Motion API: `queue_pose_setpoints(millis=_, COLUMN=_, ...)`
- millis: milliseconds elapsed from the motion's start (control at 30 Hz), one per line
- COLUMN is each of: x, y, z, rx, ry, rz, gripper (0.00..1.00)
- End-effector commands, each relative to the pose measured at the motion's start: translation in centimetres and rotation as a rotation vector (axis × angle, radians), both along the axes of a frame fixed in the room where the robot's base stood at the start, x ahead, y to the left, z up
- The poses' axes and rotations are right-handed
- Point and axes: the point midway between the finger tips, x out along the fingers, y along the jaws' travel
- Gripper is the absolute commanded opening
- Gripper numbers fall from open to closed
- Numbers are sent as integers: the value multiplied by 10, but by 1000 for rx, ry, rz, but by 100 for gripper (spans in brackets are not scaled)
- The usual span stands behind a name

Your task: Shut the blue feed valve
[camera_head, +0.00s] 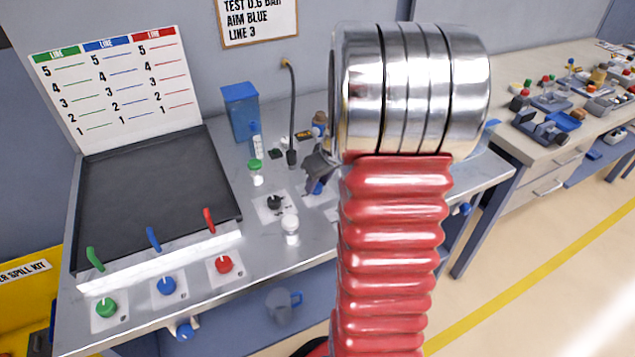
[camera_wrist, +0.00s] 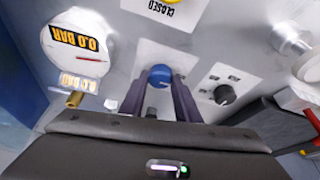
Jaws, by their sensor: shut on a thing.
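The blue feed valve shows in the wrist view as a round blue knob (camera_wrist: 160,75) on a pale plate. Part of a blue knob (camera_head: 318,188) also shows in the head view, just below my gripper. My gripper (camera_wrist: 158,88) has its two dark fingers on either side of the knob and is shut on it. In the head view my gripper (camera_head: 319,166) is partly hidden behind my red arm. A label reading CLOSED (camera_wrist: 151,8), seen upside down, lies beyond the knob. The knob's exact turn angle cannot be told.
A gauge (camera_wrist: 78,42) reading 0.0 BAR stands left of the knob, and a black knob (camera_wrist: 224,94) sits right. In the head view, green (camera_head: 107,307), blue (camera_head: 167,285) and red (camera_head: 223,264) knobs line the bench front. A sign (camera_head: 257,18) reads AIM BLUE LINE 3.

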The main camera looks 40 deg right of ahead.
Motion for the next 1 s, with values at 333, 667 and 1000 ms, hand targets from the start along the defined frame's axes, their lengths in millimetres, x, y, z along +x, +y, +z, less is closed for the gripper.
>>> queue_pose_setpoints(millis=333, x=0, y=0, z=1, rx=-2, ry=-1, rz=-71, gripper=7)
queue_pose_setpoints(millis=667, x=1, y=2, z=0, rx=-1, ry=0, rz=-216, gripper=7)
queue_pose_setpoints(millis=1000, x=2, y=3, z=1, rx=-2, ry=-2, rz=-380, gripper=7)
